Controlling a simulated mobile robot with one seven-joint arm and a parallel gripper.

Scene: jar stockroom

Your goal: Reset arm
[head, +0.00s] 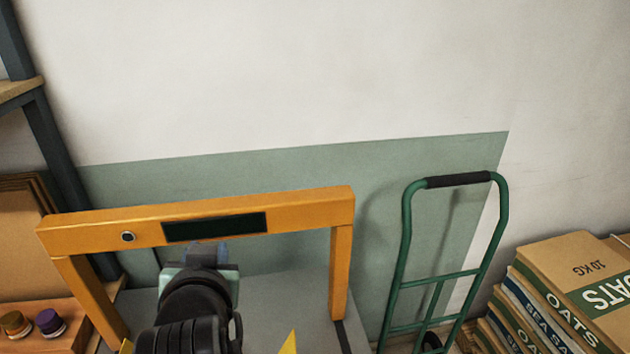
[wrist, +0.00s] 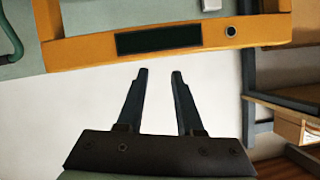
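My gripper (wrist: 159,74) shows in the wrist view with its two dark fingers apart and nothing between them. An orange frame (wrist: 80,51) with a dark panel (wrist: 160,39) lies beyond the fingertips there. In the head view my arm reaches forward under the crossbar of the orange frame (head: 300,204), over a grey surface (head: 275,297). The fingers are mostly hidden behind my wrist in the head view. I cannot tell whether the arm touches the frame.
A green hand truck (head: 405,250) stands right of the orange frame. Stacked sacks (head: 570,265) are at far right. A shelf rack (head: 55,150) stands at left, with lidded jars (head: 48,322) in a wooden box (head: 70,308) below. The wall (head: 300,80) is close behind.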

